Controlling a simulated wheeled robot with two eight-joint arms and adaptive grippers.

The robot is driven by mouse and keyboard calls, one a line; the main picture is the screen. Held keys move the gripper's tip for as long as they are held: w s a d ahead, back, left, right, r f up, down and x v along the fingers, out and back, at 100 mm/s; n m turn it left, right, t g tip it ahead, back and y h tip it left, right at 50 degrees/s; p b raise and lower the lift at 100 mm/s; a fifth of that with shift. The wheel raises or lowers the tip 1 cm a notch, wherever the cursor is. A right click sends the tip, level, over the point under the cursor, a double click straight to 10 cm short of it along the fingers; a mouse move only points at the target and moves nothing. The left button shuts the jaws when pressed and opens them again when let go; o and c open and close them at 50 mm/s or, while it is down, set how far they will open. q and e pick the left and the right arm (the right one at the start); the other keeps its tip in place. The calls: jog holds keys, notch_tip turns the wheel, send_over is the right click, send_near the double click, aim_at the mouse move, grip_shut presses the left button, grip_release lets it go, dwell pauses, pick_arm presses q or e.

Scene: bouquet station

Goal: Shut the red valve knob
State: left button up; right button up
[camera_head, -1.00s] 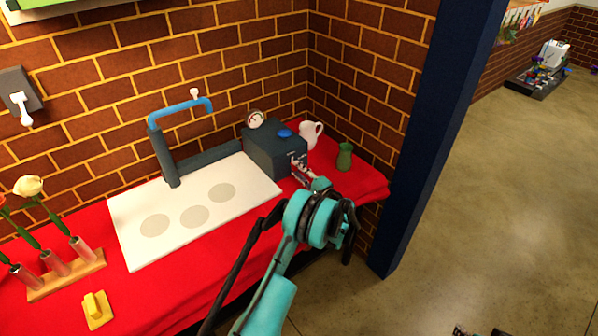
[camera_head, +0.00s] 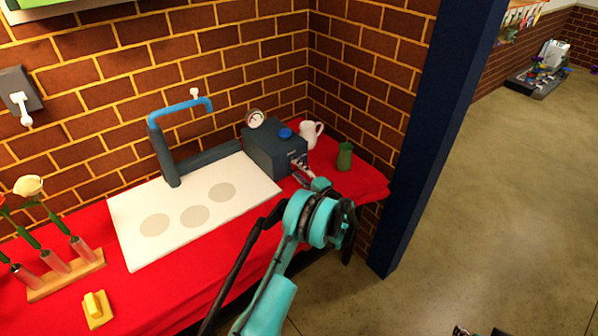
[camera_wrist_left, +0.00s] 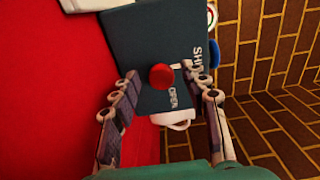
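The red valve knob (camera_wrist_left: 161,76) sits on the face of a dark grey box (camera_wrist_left: 150,35), which carries the words OPEN and SHUT, the latter partly covered. The box (camera_head: 272,150) stands at the right end of the red table in the head view, where the knob is hidden by my gripper. My left gripper (camera_head: 302,174) is at the box's front. In the left wrist view my left gripper (camera_wrist_left: 160,82) has its fingertips on either side of the knob, with gaps showing. Dark parts at the head view's bottom edge may be my right gripper, barely visible.
A blue knob (camera_head: 285,133) and a gauge (camera_head: 256,119) top the box. A white pitcher (camera_head: 311,134) and green vase (camera_head: 344,156) stand close on its right. A white board (camera_head: 150,200) lies left. A dark blue post (camera_head: 430,130) rises at right.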

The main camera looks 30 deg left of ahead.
pick_arm(q)
jog(key=v, duration=1.2)
jog(key=shift+s, duration=0.1)
jog(key=shift+r, duration=0.25)
jog(key=s+d+r+n+h, duration=0.2)
jog(key=s+d+r+h, duration=0.1)
jog(key=s+r+h, duration=0.7)
jog(key=s+d+r+n+h, duration=0.1)
jog(key=s+d+h, duration=0.2)
jog(key=s+d, duration=0.3)
jog(key=s+d+r+n+h, duration=0.1)
jog(key=s+d+h, duration=0.2)
jog(key=s, duration=1.4)
jog(key=d, duration=0.3)
jog(key=shift+h, duration=0.3)
